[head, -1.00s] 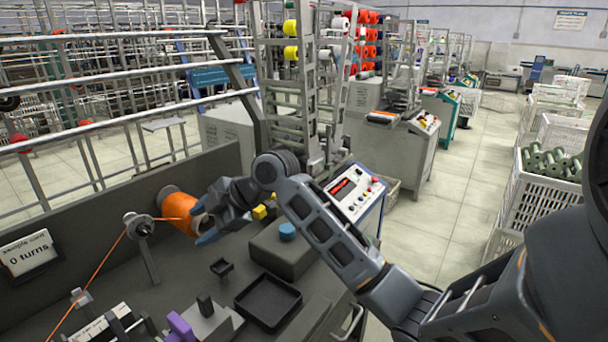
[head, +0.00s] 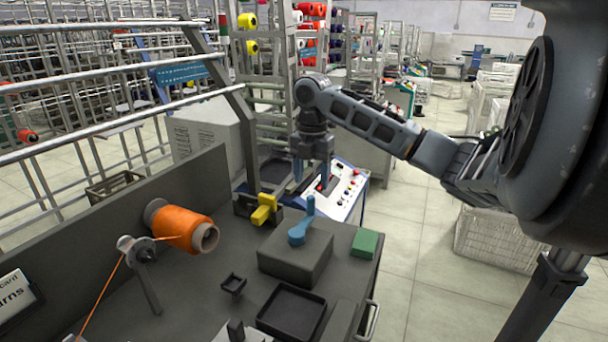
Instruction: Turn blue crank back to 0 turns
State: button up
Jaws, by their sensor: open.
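The blue crank (head: 300,233) sits on top of a dark grey block (head: 296,258) on the bench, with its handle standing up at the right end of its arm. My gripper (head: 312,175) is open and empty, pointing down. In the picture it is just above the crank handle, apart from it, with the control panel behind. A sample card (head: 15,302) at the left edge is cut off; only part of its text, ending in "rns", can be read.
A black tray (head: 291,313) lies in front. A metal rack rises behind the bench.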

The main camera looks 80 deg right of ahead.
aim_at(311, 196)
jog(key=shift+w+f+b, duration=0.1)
jog(key=shift+f+b, duration=2.2)
jog(key=shift+f, duration=0.9)
jog(key=shift+r, duration=0.15)
jog(key=shift+c, duration=0.2)
jog(key=c, duration=0.5)
jog(key=shift+p, duration=0.4)
